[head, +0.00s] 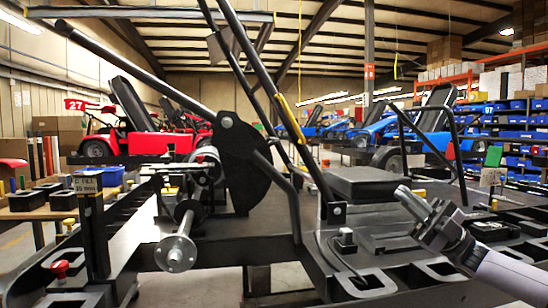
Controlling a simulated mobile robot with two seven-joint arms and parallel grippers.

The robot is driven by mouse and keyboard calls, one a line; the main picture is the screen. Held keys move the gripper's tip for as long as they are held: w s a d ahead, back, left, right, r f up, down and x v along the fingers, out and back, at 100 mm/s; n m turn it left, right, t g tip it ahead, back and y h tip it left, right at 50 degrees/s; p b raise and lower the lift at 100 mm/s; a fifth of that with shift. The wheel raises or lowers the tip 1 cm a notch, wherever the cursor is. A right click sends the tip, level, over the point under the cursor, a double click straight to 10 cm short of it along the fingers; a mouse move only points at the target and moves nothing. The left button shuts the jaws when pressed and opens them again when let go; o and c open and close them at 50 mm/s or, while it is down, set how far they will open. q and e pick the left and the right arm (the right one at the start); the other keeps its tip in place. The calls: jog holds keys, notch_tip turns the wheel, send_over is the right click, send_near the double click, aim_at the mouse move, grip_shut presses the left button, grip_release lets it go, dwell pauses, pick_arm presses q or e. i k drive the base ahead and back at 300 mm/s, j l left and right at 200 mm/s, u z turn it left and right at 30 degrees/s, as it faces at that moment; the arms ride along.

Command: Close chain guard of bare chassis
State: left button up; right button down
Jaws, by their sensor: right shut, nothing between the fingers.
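The bare chassis (225,250) fills the foreground, a black frame with hubs and tubes. A dark rounded plate (238,165), which looks like the chain guard, stands upright at its middle, with a round pivot near its top. A long black bar runs from the pivot up to the left. I cannot tell which of these parts swings. My right gripper (404,194) comes in from the lower right, right of a black padded block. It is shut and empty, well to the right of the plate and apart from it. My left gripper is not in view.
A silver hub (176,252) sticks out at the front left. A red kart (125,135) and a blue kart (410,130) stand behind. Blue bins (510,135) fill shelves at the right. A wooden bench is at the left.

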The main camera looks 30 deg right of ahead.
aim_at(248, 184)
jog(key=i, duration=1)
